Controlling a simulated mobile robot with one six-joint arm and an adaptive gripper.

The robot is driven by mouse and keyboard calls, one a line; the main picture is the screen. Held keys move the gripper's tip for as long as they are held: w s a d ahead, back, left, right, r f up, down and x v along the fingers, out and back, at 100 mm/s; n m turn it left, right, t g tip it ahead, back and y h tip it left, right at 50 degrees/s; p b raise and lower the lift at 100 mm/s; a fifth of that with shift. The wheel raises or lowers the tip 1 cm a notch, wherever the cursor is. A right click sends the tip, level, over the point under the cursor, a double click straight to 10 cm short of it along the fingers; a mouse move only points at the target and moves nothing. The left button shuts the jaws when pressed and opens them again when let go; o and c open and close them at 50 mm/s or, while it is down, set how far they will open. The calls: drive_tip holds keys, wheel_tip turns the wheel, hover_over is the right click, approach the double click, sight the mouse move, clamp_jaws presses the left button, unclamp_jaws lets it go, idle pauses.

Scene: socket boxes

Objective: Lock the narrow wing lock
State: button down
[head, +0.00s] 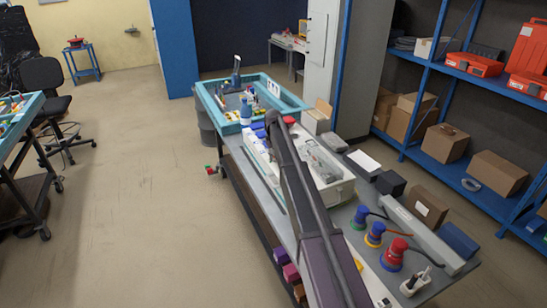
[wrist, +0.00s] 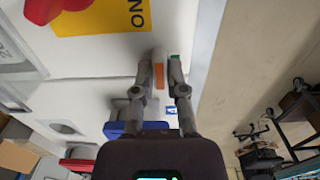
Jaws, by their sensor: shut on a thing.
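In the wrist view my gripper (wrist: 161,68) reaches up to the edge of a white socket box (wrist: 105,88). Its two fingers are closed on a small pale piece, which looks like the narrow wing lock (wrist: 159,58), at the box's edge. An orange strip and a bit of green show beside the fingertips. The fingers hide much of the lock, and whether it is turned to locked cannot be told. In the head view my arm covers the gripper and the lock.
The box face carries a yellow label (wrist: 115,14), a red knob (wrist: 50,8) and a blue part (wrist: 130,130). In the head view, plugs with cables, including a red one (head: 394,254), stand on the grey bench at the front right. Open floor (head: 130,200) lies left.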

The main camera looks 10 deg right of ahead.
drive_tip(key=shift+s, duration=0.1)
drive_tip(key=c, duration=0.7)
unclamp_jaws()
drive_tip(key=shift+m, duration=0.6)
